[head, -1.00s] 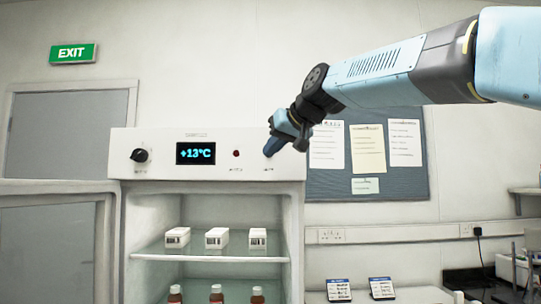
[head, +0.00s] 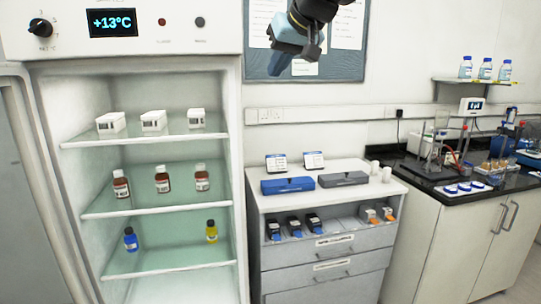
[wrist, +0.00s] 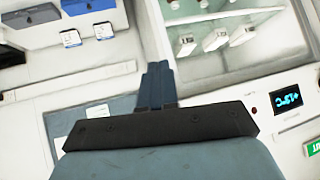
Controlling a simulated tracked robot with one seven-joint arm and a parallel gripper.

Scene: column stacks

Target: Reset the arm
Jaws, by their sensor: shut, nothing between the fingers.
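My gripper (head: 281,60) shows at the top of the head view, in front of the notice board and right of the open fridge. Its fingers point down and a little left. In the wrist view, the gripper (wrist: 157,72) has its two blue fingers pressed together with nothing between them. It touches nothing that I can see. Most of the arm is out of the head view.
The fridge (head: 238,150) stands open at left, with boxes and bottles on its glass shelves. A drawer cabinet (head: 330,245) holds a blue case (head: 288,185) and a grey case (head: 343,179). A dark bench (head: 420,175) with lab gear is at right.

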